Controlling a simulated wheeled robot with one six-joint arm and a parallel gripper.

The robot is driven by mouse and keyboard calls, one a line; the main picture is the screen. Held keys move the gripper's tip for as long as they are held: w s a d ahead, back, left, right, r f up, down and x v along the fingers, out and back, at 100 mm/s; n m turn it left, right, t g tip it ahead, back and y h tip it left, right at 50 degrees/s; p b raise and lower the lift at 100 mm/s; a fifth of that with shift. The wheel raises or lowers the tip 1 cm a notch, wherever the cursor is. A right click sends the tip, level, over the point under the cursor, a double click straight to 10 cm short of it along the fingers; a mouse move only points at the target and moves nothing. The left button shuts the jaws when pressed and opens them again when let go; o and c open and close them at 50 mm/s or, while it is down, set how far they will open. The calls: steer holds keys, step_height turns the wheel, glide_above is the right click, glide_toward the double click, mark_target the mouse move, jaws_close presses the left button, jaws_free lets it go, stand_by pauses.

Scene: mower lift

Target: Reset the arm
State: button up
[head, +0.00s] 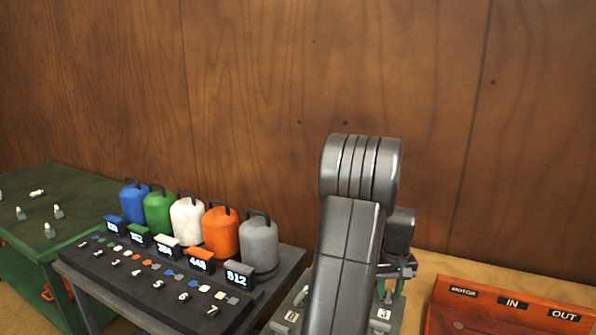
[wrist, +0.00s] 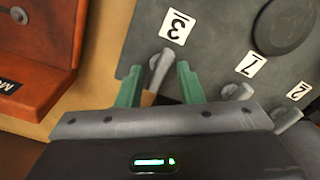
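My grey arm (head: 345,245) rises in the middle of the head view and covers much of what lies behind it. My gripper (wrist: 160,85) shows two green fingers in the wrist view, spread apart with a gap between them.
A dark rack (head: 160,290) with several coloured canisters stands left of my arm. A green table (head: 50,185) with small pegs is at far left. An orange box (head: 510,310) marked IN and OUT is at right. A wooden wall (head: 250,90) closes the back.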

steer(key=shift+n, duration=1.9)
steer(key=shift+r, duration=0.1)
